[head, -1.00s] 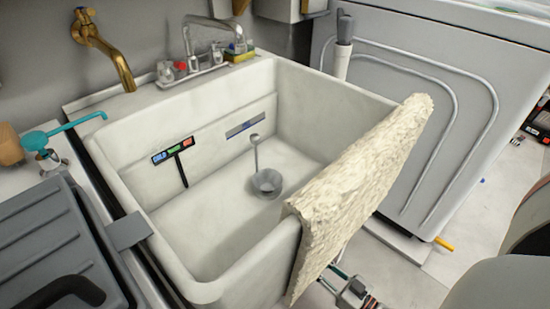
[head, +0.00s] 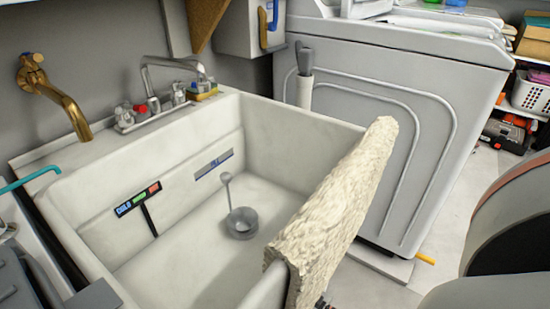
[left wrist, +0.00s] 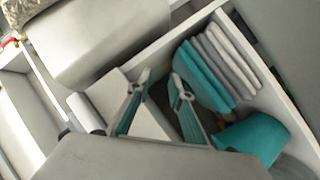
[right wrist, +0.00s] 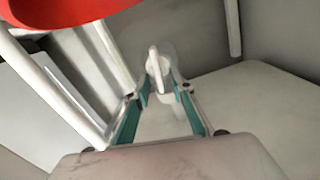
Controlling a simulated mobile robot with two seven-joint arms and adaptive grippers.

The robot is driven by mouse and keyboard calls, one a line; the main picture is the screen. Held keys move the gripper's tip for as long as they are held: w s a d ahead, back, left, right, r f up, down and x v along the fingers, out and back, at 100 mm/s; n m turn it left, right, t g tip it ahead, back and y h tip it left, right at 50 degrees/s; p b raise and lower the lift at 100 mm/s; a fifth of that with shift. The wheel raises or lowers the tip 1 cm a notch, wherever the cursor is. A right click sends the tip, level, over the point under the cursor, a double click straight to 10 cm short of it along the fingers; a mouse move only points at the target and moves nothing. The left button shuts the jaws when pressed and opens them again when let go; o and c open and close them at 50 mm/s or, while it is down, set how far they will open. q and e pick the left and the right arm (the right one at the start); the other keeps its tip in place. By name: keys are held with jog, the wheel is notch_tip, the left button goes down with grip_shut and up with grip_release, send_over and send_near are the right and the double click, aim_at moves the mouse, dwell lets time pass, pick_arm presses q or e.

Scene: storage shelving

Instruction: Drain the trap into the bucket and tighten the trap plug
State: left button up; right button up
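I cannot make out the trap, its plug or the bucket with certainty in any view. The white utility sink (head: 85,205) fills the left of the head view, and its underside is hidden there. My left gripper (left wrist: 160,82) is open and empty, in front of a shelf with folded teal and grey cloths (left wrist: 215,65). My right gripper (right wrist: 162,88) is open. A small white upright fitting (right wrist: 160,75) shows between or just beyond its fingertips; I cannot tell whether they touch it. Neither gripper is clearly visible in the head view.
A cream towel (head: 335,200) hangs over the sink's front edge. A large grey appliance (head: 420,120) stands to the right. In the right wrist view, a red object (right wrist: 70,10) and white bars (right wrist: 55,90) are close by on the left.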

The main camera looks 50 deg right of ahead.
jog(key=shift+c, duration=0.5)
grip_shut()
jog(key=shift+d, duration=0.1)
jog(key=m, duration=0.5)
jog(key=d+f+m, duration=0.1)
jog(key=m, duration=0.9)
jog(key=shift+w+d+f+m, duration=0.15)
jog(key=shift+w+d+m, duration=0.1)
jog(key=shift+m, duration=0.15)
jog(key=shift+o, duration=0.5)
grip_release()
jog(key=shift+a, duration=0.1)
